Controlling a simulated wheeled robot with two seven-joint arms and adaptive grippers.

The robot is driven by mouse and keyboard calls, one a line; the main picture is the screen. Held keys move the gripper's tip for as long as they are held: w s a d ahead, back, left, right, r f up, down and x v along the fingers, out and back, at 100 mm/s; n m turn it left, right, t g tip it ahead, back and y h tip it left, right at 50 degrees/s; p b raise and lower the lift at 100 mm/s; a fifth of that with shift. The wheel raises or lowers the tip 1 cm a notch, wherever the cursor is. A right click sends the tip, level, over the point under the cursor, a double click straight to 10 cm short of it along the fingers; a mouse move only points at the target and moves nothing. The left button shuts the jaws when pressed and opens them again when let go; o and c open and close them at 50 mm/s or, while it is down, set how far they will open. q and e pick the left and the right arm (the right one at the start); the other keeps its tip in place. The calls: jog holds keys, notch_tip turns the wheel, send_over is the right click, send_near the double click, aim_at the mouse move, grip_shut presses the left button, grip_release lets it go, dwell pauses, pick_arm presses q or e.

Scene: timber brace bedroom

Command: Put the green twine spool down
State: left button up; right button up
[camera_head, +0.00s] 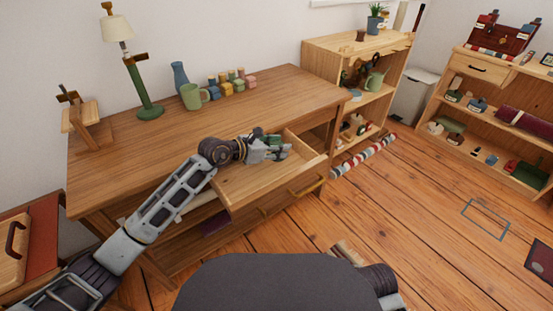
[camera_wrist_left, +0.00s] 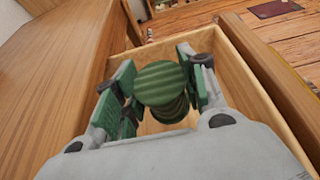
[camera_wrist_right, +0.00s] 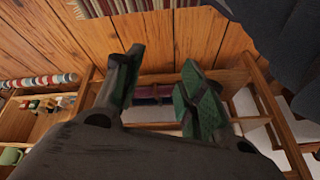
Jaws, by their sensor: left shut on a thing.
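The green twine spool (camera_wrist_left: 160,84) is between the green-padded fingers of my left gripper (camera_wrist_left: 158,92) in the left wrist view, and the gripper is shut on it. In the head view my left gripper (camera_head: 281,148) is over the open drawer (camera_head: 237,190) of the wooden desk. The spool is inside or just above the drawer; I cannot tell whether it touches the drawer floor. My right gripper (camera_wrist_right: 155,85) is open and empty in the right wrist view, low above the floor. Its fingers are hidden in the head view.
A shelf (camera_head: 318,58) stands right of the desk. A striped roll (camera_head: 364,156) lies by it. The floor (camera_head: 410,215) in front is mostly clear.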

pick_arm(q)
jog(key=shift+f, duration=0.25)
pick_arm(e)
jog(key=shift+f, duration=0.2)
pick_arm(q)
jog(key=shift+f, duration=0.6)
jog(key=shift+f+b, duration=0.6)
jog(key=shift+f, duration=0.65)
pick_arm(e)
jog(key=f, duration=0.1)
jog(key=a+f, duration=0.1)
jog(key=f, duration=0.1)
jog(key=shift+w+t+y, duration=0.2)
jog(key=shift+t+y, duration=0.1)
pick_arm(q)
jog(key=shift+f, duration=0.2)
pick_arm(e)
jog(key=shift+f, duration=0.1)
pick_arm(q)
jog(key=o, duration=1)
jog(key=shift+r, duration=0.25)
